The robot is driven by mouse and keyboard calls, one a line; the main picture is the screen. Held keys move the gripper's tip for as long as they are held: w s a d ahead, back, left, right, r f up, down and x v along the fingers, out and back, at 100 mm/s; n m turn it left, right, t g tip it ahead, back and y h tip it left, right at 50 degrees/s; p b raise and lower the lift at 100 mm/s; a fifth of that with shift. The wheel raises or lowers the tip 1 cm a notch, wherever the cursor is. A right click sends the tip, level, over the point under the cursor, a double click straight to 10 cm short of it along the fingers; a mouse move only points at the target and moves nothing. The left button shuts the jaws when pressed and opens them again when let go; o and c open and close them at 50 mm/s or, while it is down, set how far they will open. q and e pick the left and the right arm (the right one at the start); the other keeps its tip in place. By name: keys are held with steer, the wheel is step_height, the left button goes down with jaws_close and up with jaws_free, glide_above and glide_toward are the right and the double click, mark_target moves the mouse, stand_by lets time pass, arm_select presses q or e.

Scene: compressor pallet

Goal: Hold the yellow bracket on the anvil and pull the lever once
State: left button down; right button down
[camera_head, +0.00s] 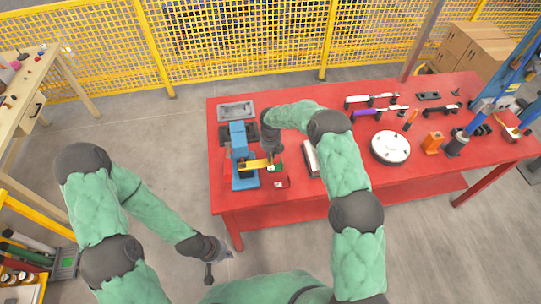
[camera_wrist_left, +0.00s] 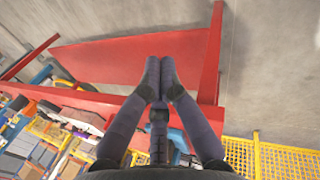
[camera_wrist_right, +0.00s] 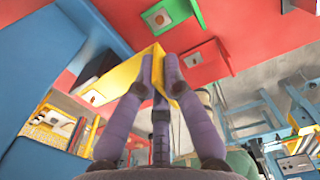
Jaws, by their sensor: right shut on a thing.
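A blue press (camera_head: 240,140) stands at the left end of the red table. My right gripper (camera_head: 271,163) is shut on the yellow bracket (camera_head: 252,165) and holds it at the press's front, over the blue base. In the right wrist view the fingers pinch the bracket (camera_wrist_right: 133,72) by its near end, beside the blue press body (camera_wrist_right: 85,28). I cannot tell whether the bracket touches the anvil. My left gripper (camera_head: 210,277) hangs low in front of the table, apart from the press. In the left wrist view its fingertips (camera_wrist_left: 160,75) are together and empty. The lever is not clearly visible.
On the red table (camera_head: 320,195) are a grey tray (camera_head: 237,110), a white round disc (camera_head: 390,148), an orange block (camera_head: 432,142) and several tools. A yellow mesh fence (camera_head: 235,45) stands behind.

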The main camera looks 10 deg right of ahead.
arm_select(q)
steer(key=shift+w, duration=0.1)
stand_by(0.4)
step_height(320, 180, up, 30)
steer(key=m+t+h, duration=0.8)
steer(key=m+t, duration=0.1)
steer(key=m, duration=0.4)
glide_above(230, 166)
steer(key=shift+w+a+r, duration=0.1)
steer(key=shift+w+a, duration=0.15)
steer(key=shift+w, duration=0.05)
steer(key=shift+s+d+r+m+g+h, duration=0.3)
steer(key=shift+s+g+h, duration=0.1)
steer(key=shift+g, duration=0.2)
steer(key=shift+f, duration=1.45)
steer(key=shift+f+b, duration=0.45)
steer(key=shift+f, duration=0.05)
